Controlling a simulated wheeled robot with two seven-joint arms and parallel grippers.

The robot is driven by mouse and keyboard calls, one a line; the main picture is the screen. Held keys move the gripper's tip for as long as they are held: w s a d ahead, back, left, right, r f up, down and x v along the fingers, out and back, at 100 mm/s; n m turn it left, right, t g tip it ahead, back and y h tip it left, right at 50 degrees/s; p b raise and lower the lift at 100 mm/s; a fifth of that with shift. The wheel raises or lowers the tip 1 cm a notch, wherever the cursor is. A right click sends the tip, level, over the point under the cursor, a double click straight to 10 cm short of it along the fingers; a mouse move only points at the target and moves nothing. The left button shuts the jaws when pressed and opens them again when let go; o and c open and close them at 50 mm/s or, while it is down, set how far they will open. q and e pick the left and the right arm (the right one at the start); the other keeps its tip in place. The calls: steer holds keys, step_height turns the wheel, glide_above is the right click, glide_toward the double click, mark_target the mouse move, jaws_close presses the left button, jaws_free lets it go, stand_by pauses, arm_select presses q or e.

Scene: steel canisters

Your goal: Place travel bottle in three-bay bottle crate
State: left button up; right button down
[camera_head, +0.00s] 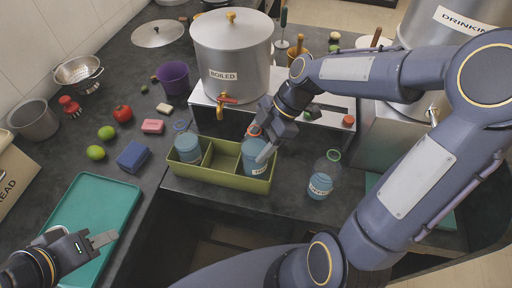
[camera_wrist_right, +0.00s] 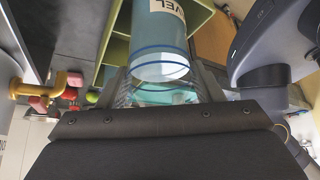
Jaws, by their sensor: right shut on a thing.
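The three-bay bottle crate (camera_head: 215,181) is olive green and stands on the dark counter below the big steel pot. The travel bottle (camera_head: 256,152) is blue with a white label and orange-red at its top. It is at the crate's right bay; I cannot tell whether it rests on the bay floor. My right gripper (camera_head: 267,140) is shut on its upper part. In the right wrist view the bottle (camera_wrist_right: 160,45) shows "VEL", with green crate walls (camera_wrist_right: 116,42) beside it. My left gripper (camera_head: 105,239) is over the teal tray; its opening is unclear.
Another blue bottle (camera_head: 188,148) stands in the left bay; the middle bay looks empty. A green-capped bottle (camera_head: 323,176) stands on the counter right of the crate. The pot (camera_head: 232,60) on its stand is close behind. A teal tray (camera_head: 84,195) and blue sponge (camera_head: 133,156) are left.

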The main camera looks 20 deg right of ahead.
steer(key=shift+f, duration=1.5)
steer(key=shift+f, duration=0.2)
steer(key=shift+c, duration=2)
jaws_free()
steer(key=shift+r, duration=0.1)
